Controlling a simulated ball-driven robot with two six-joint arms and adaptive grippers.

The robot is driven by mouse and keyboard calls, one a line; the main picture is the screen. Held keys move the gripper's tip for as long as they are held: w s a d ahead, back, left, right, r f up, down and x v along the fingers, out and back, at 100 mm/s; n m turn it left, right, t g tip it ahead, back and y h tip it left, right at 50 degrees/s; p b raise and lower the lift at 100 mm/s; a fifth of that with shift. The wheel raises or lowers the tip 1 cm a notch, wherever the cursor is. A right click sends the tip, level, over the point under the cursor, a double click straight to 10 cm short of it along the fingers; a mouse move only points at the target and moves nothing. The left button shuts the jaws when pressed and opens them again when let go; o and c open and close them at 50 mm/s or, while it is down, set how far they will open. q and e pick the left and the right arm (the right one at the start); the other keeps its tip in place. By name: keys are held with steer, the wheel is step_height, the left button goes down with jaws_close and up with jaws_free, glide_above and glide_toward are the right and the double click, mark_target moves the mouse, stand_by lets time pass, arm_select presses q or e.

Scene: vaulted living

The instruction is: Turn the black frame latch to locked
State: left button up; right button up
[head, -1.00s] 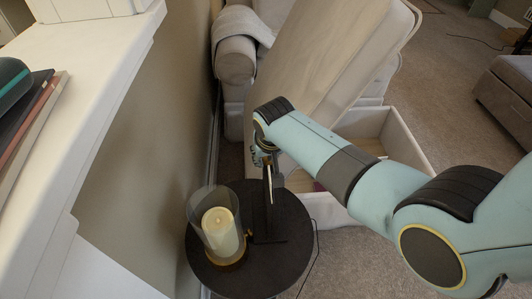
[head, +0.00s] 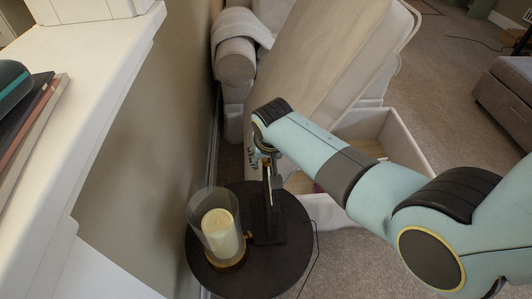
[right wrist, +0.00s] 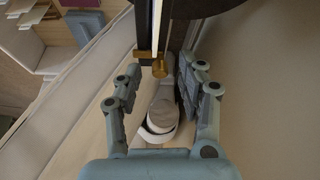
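A black frame (head: 272,215) stands upright on a round black side table (head: 290,270). In the right wrist view the dark frame (right wrist: 178,35) shows at the top, with a brass round-ended latch piece (right wrist: 160,68) and a brass fitting beside it. My right gripper (head: 265,160) is above the table at the top of the frame. In the right wrist view my right gripper (right wrist: 158,85) has its two fingers spread, with the brass piece between and beyond them. I cannot tell whether they touch it. My left gripper is not in view.
A candle (head: 220,233) in a glass cylinder stands on the table just left of the frame. A beige sofa with a tilted cushion (head: 325,60) lies behind. A white shelf (head: 90,60) with books is at left. A thin cable runs past the table's right edge.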

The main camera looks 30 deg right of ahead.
steer(key=v, duration=1.1)
steer(key=shift+s+r, duration=0.25)
steer(key=shift+r, duration=0.1)
